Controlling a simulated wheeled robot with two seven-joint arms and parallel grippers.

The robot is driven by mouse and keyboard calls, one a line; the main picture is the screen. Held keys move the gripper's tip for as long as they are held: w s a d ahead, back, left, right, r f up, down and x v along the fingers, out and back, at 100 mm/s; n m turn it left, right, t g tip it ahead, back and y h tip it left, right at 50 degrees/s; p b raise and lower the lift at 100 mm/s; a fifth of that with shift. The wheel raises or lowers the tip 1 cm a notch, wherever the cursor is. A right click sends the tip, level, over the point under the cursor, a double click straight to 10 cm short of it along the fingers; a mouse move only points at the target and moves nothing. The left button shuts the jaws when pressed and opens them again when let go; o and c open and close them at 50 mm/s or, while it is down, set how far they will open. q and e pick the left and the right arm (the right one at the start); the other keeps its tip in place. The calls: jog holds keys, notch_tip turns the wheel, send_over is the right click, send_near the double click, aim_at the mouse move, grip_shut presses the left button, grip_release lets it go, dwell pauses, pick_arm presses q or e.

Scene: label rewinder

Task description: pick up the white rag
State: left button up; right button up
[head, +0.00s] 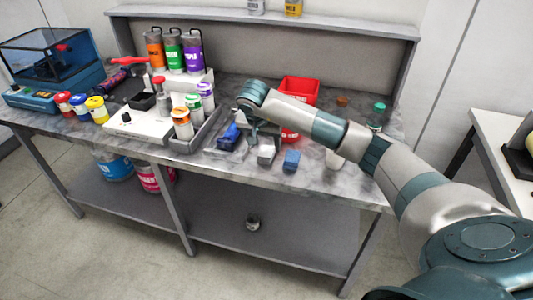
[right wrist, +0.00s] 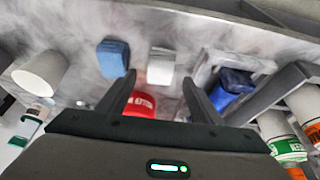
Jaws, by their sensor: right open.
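A small folded white rag (head: 266,154) lies near the front edge of the grey worktable (head: 330,178). It also shows in the right wrist view (right wrist: 160,67), in line with the gap between the fingertips. My right gripper (head: 263,140) points down just behind and above the rag. In the right wrist view its fingers (right wrist: 160,82) are apart with nothing held between them. I cannot tell the exact height over the rag. My left gripper is not in view.
A blue sponge-like block (head: 291,160) lies right of the rag. A grey tray with a blue object (head: 229,133) is on its left. A white cup (head: 334,160) stands further right. A red bin (head: 299,92) is behind, partly hidden by my arm.

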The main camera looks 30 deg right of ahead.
aim_at(267, 150)
jog(key=shift+w+d+f+p, duration=0.1)
jog(key=shift+d+f+p, duration=0.05)
jog(key=shift+f+p, duration=0.2)
jog(key=p+x, duration=0.1)
jog(key=x, duration=0.2)
jog(key=shift+r, duration=0.1)
jog(key=shift+w+d+f, duration=0.1)
jog(key=shift+w+f, duration=0.05)
jog(key=shift+f, duration=0.1)
jog(key=shift+c, duration=0.6)
jog(key=c, duration=1)
